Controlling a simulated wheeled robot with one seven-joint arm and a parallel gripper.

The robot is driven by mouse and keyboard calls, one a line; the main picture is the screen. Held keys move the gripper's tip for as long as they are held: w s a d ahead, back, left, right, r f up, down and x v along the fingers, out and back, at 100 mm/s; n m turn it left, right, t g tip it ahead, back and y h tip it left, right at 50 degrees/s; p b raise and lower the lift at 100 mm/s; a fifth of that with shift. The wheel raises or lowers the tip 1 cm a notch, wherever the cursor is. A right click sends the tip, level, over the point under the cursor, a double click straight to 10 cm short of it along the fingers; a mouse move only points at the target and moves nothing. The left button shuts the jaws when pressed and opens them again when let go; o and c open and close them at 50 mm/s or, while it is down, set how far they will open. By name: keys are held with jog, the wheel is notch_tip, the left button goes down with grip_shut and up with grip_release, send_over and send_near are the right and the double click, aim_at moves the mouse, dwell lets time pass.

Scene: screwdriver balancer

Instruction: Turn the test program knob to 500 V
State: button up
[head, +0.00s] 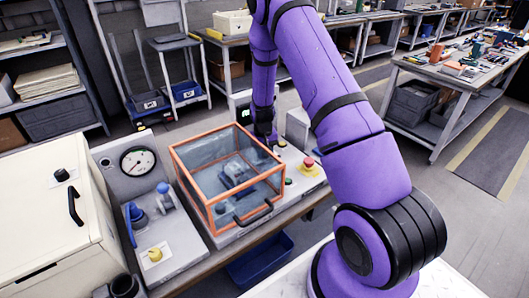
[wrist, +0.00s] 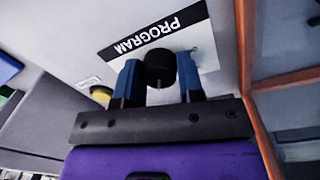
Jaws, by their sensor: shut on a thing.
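The test program knob (wrist: 160,65) is a small black round knob on a pale panel in the wrist view, with a short light mark on its near side. The white label plate (wrist: 165,35) beside it reads PROGRAM upside down. My gripper (wrist: 158,78) is shut on the knob, with one blue finger on each side. Voltage markings around the knob are too small or covered to read, so its setting cannot be told. In the head view my gripper (head: 266,138) is at the panel behind the clear box, and the knob is hidden there.
A clear box with an orange frame (head: 206,212) stands just in front of my gripper. A red stop button on a yellow base (head: 309,167) and a yellow button (head: 281,143) are close to its right. A gauge panel (head: 138,161) stands left.

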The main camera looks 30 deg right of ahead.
jog(key=o, duration=0.9)
jog(key=shift+o, duration=0.2)
notch_tip(320, 180, up, 11)
jog(key=shift+a, duration=0.25)
jog(key=shift+w+f, duration=0.1)
